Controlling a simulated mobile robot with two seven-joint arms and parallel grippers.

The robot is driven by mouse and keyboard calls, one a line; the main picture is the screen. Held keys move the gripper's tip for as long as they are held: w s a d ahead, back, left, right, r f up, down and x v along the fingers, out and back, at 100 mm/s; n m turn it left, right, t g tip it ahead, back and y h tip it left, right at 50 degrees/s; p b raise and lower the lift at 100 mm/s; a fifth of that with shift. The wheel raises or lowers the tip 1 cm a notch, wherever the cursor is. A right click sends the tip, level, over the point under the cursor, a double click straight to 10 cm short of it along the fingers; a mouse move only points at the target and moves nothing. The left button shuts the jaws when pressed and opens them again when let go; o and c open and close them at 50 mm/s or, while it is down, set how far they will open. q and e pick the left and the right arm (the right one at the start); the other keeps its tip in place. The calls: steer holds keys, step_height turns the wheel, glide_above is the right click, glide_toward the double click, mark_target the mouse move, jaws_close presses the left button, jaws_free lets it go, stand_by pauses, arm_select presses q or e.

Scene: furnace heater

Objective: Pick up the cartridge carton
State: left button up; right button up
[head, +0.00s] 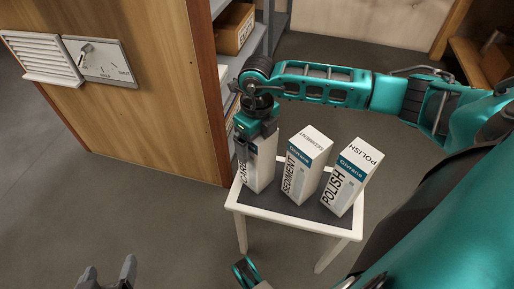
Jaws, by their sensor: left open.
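The cartridge carton (262,171), white with a dark label reading "CAR…", stands at the left end of a small white-framed table (290,222). Its top and left side are partly hidden by my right gripper (241,152). That gripper points down at the carton's upper left part. Whether its fingers are around the carton or only in front of it cannot be made out. My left gripper (109,277) is at the bottom left edge, far from the table. Its two grey fingers are apart with nothing between them.
A sediment carton (303,172) and a polish carton (348,184) stand close to the right on the same table. Behind is a shelf with a brown box (236,30). The floor at lower left is clear.

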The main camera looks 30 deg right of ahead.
steer(key=c, duration=1.5)
steer(key=shift+r, duration=0.15)
